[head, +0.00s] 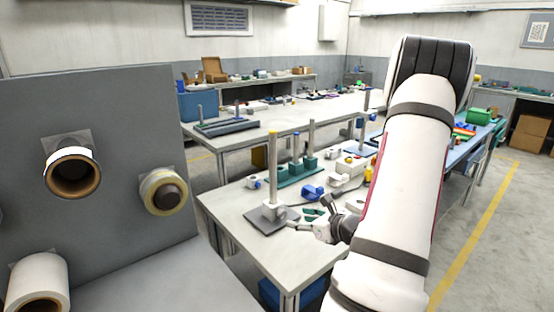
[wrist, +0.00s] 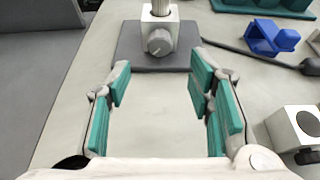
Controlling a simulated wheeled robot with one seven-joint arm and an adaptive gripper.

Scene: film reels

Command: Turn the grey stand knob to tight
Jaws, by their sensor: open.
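The grey stand knob (wrist: 159,42) sits on the front of a white block (wrist: 153,14) at the foot of an upright post, on a dark grey base plate (wrist: 126,62). In the wrist view it is at the top centre, beyond the fingertips. My gripper (wrist: 157,75) is open and empty, with teal pads on both fingers, and the knob lies ahead, roughly in line with the gap. In the head view the stand's base plate (head: 262,221) is on the near bench, and my gripper (head: 300,225) is just right of it. The knob's tight or loose state cannot be told.
A blue part (wrist: 270,38) and a dark cable (wrist: 262,56) lie right of the stand. A white block with a round hole (wrist: 299,130) is at the right. A grey panel with rolls (head: 110,110) stands left in the head view. Bare bench lies between my fingers.

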